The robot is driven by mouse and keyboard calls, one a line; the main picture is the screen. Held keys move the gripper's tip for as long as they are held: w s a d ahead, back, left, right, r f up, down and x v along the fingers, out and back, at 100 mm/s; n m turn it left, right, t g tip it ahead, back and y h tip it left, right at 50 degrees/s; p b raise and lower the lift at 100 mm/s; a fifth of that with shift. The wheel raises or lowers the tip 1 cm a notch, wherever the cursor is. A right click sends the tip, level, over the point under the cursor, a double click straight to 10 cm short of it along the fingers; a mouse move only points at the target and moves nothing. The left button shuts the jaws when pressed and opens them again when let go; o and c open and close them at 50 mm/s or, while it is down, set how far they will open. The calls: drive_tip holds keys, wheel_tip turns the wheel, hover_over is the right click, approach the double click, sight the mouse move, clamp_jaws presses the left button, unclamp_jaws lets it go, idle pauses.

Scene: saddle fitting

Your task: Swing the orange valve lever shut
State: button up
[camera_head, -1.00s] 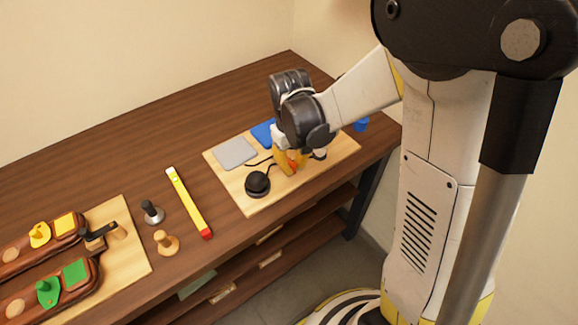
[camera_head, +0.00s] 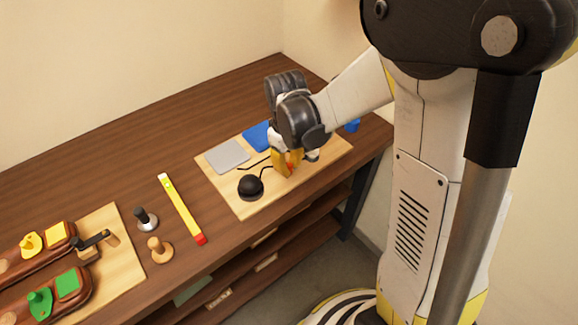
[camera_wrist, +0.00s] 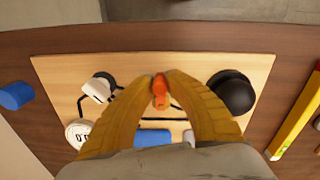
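The orange valve lever (camera_wrist: 160,91) stands over the middle of the light wooden board in the wrist view. In the head view only a small orange patch (camera_head: 295,160) shows beside my fingers. My gripper (camera_wrist: 160,80) has its two yellow fingers drawn together, one on each side of the lever, with no clear gap between them and it. In the head view my gripper (camera_head: 284,168) points down onto the board (camera_head: 222,186). The valve body and the lever's pivot are hidden behind the fingers and lever, so I cannot tell the lever's angle.
A black dome (camera_wrist: 231,93) sits close beside one finger. A white fitting (camera_wrist: 97,90), a round dial (camera_wrist: 78,133) and a blue block (camera_wrist: 153,138) are also near. A yellow level (camera_head: 182,208) lies left of the board. A blue cup (camera_head: 352,125) stands beyond.

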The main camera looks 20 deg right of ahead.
sight(288, 166)
drive_tip(key=o, duration=0.4)
drive_tip(key=shift+o, duration=0.2)
drive_tip(key=shift+r, duration=0.15)
wheel_tip(288, 166, up, 12)
drive_tip(key=shift+a, duration=0.2)
drive_tip(key=shift+s, duration=0.15)
drive_tip(key=s+r+m+t, duration=0.3)
drive_tip(key=s+m+t, duration=0.2)
drive_tip(key=s, duration=0.7)
drive_tip(key=shift+s+d+r+m+t+y, duration=0.2)
drive_tip(key=shift+m+t+y, duration=0.1)
drive_tip(key=shift+t, duration=0.7)
